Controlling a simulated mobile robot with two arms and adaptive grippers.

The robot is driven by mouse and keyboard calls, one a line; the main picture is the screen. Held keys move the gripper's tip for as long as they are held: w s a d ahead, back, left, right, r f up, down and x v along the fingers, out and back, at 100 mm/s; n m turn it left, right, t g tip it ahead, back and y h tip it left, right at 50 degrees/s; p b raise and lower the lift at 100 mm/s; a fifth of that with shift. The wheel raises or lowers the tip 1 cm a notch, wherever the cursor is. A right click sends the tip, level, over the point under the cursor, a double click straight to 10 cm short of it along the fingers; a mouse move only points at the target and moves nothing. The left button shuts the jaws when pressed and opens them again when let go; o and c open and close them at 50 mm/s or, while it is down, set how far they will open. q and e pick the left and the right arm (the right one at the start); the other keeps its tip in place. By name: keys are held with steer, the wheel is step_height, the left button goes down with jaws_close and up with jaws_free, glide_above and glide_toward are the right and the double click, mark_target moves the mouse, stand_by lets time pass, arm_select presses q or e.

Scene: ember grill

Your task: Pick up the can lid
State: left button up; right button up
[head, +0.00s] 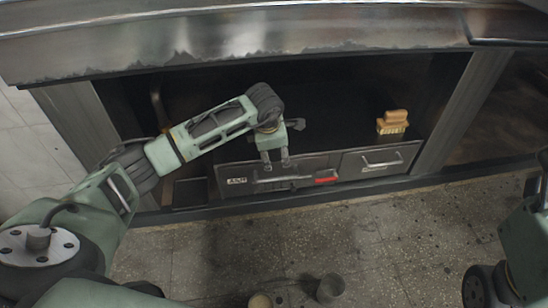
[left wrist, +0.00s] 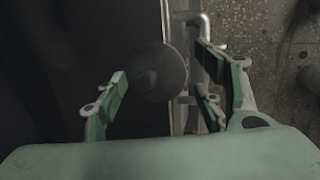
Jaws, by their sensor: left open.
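In the left wrist view a dark round lid (left wrist: 160,70) with a small knob lies between the finger pads of my left gripper (left wrist: 161,75). The gripper is open around it, and a gap shows on each side. In the head view my left gripper (head: 277,164) points down over the top front edge of the drawer unit. I cannot make out the lid clearly there, behind the arm. My right gripper is out of view; only part of the right arm shows at the right edge.
Under the steel counter (head: 250,45), a drawer unit (head: 345,165) has bar handles and a red piece. A tan brush (head: 392,122) sits on its dark top at right. A grey can (head: 330,290) and a tan-topped container (head: 260,300) stand on the floor. The counter hangs above the arm.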

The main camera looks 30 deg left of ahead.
arm_select(q)
steer(key=shift+w+f, duration=0.15)
steer(key=shift+f, duration=0.1)
steer(key=shift+c, duration=0.3)
steer(key=c, duration=1)
steer(key=shift+r, duration=0.15)
